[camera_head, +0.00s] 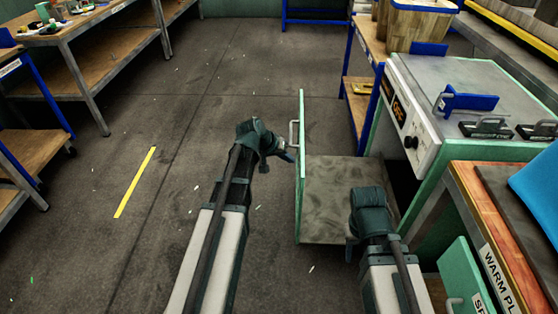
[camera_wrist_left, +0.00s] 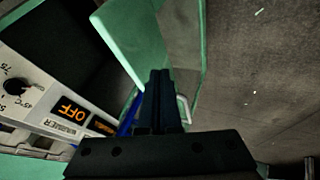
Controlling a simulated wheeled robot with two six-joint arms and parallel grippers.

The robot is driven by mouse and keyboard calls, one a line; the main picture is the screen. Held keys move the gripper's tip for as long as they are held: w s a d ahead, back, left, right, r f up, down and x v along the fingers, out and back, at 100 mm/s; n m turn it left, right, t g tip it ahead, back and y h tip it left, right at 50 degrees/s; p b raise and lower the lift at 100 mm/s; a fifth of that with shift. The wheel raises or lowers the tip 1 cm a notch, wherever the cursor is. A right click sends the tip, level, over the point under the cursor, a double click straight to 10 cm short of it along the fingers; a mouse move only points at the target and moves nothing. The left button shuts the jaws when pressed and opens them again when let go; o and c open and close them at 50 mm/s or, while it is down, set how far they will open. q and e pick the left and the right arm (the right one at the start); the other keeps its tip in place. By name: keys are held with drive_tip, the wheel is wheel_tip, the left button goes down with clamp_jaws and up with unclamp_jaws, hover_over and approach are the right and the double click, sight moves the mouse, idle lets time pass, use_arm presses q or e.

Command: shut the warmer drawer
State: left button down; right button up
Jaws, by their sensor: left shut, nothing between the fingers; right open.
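The warmer drawer (camera_head: 335,190) stands pulled out to the left of the warmer cabinet (camera_head: 425,140). Its upright green front (camera_head: 301,200) has a grey bar handle (camera_head: 293,134) on the outer face. My left gripper (camera_head: 284,152) is shut and empty, beside the outer face near the handle. In the left wrist view its shut fingers (camera_wrist_left: 161,95) lie just left of the handle (camera_wrist_left: 184,108); I cannot tell whether they touch. My right gripper (camera_head: 352,250) hangs over the near side of the drawer; its fingers are mostly hidden, and it is open.
A wooden-topped bench (camera_head: 480,220) stands at the near right. A blue-legged table (camera_head: 360,60) stands behind the drawer. The floor left of the drawer is clear.

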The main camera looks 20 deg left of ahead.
use_arm(q)
drive_tip(key=shift+w+d, duration=0.15)
drive_tip(key=shift+d, duration=0.35)
drive_tip(key=shift+w+d, duration=0.15)
drive_tip(key=shift+d, duration=0.35)
